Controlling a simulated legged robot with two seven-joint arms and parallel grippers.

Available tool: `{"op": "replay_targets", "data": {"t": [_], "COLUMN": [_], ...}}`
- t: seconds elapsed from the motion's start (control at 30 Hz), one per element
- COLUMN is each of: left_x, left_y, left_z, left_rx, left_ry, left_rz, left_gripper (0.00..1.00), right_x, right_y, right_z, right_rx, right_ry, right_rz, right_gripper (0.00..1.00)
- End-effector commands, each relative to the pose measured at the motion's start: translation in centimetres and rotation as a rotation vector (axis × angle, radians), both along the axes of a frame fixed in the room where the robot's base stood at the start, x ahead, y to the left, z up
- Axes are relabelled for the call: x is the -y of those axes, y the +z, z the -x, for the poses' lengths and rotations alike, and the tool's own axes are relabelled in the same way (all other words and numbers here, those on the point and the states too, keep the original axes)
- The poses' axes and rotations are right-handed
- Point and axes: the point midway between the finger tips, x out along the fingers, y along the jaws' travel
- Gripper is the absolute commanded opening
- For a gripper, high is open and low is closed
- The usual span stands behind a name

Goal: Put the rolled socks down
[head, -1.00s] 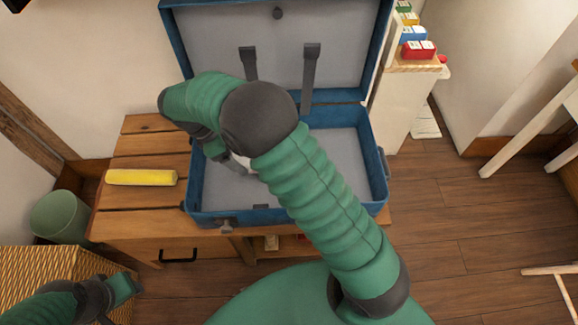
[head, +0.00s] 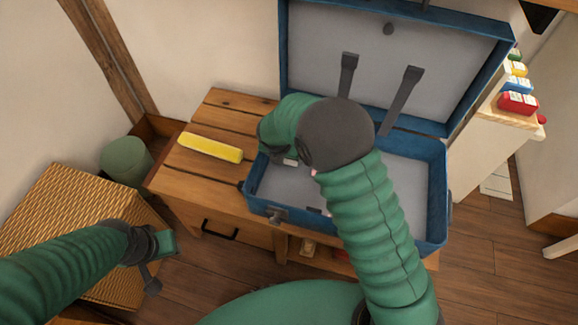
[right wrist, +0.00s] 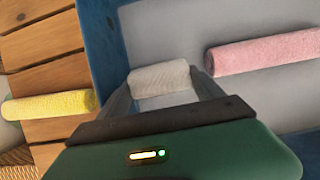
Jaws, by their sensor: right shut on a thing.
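The rolled socks, a cream ribbed roll (right wrist: 160,77), sit between the fingertips of my right gripper (right wrist: 165,92) in the right wrist view. That gripper is shut on them, over the grey inside of the open blue suitcase (head: 345,228). I cannot tell whether the roll touches the suitcase floor. In the head view my right arm hides most of the gripper (head: 292,163) and roll. A pink roll (right wrist: 265,52) lies in the suitcase to the right of the socks. My left gripper (head: 153,268) is above the floor by the wicker box; its jaw opening is unclear.
The suitcase stands on a wooden slatted bench (head: 185,185) with a drawer. A yellow roll (head: 210,148) lies on the bench left of the suitcase. A green bin (head: 126,160) and wicker box (head: 65,215) stand at left. A white shelf with coloured blocks (head: 518,103) is at right.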

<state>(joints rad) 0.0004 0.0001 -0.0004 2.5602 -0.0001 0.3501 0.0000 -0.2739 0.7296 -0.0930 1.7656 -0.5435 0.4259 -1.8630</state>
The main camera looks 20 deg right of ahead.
Motion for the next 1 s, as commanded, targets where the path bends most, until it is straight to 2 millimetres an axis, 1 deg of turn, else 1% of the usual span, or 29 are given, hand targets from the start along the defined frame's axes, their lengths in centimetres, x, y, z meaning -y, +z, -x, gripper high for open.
{"op": "replay_targets", "data": {"t": [0.03,0.1,0.2,0.23,0.27,0.47,0.5,0.6,0.63,0.67,0.9,1.0], "left_x": [0.0,0.0,0.0,0.0,0.0,0.0,0.0,0.0,0.0,0.0,0.0,0.0], "left_y": [-0.8,-1.6,-2.2,-2.1,-2.0,-1.9,-1.9,-1.9,-1.9,-1.9,-1.9,-1.5], "left_z": [0.0,0.0,0.0,0.0,0.0,0.0,0.0,0.0,0.0,0.0,0.0,0.0], "left_rx": [0.0,0.0,0.0,0.0,0.0,0.0,0.0,0.0,0.0,0.0,0.0,0.0], "left_ry": [-0.001,-0.001,-0.001,-0.001,-0.001,-0.001,-0.001,0.0,-0.001,-0.001,-0.001,-0.001], "left_rz": [0.0,0.0,0.0,0.0,0.0,0.0,0.0,0.0,0.0,0.0,0.0,0.0], "left_gripper": [0.36,0.36,0.36,0.36,0.36,0.36,0.36,0.36,0.36,0.36,0.36,0.36], "right_x": [0.0,0.0,-0.1,-0.1,-0.1,-0.1,-0.1,-0.1,-0.1,0.0,-0.1,-0.2], "right_y": [-1.2,-2.9,-4.3,-4.4,-4.3,-4.2,-4.2,-4.1,-4.1,-4.1,-4.1,-3.4], "right_z": [0.1,0.1,0.0,0.0,0.0,0.0,0.0,0.0,0.0,0.0,0.0,0.1], "right_rx": [-0.001,-0.002,-0.001,0.0,0.001,-0.001,-0.001,0.0,0.0,0.001,0.0,0.001], "right_ry": [0.0,0.0,-0.001,-0.002,-0.002,-0.003,-0.003,-0.003,-0.003,-0.002,-0.003,-0.002], "right_rz": [0.0,0.001,0.002,0.002,0.001,0.001,0.001,0.001,0.001,0.001,0.001,0.001], "right_gripper": [0.37,0.37,0.37,0.38,0.31,0.31,0.8,0.93,0.97,0.98,0.98,0.98]}}
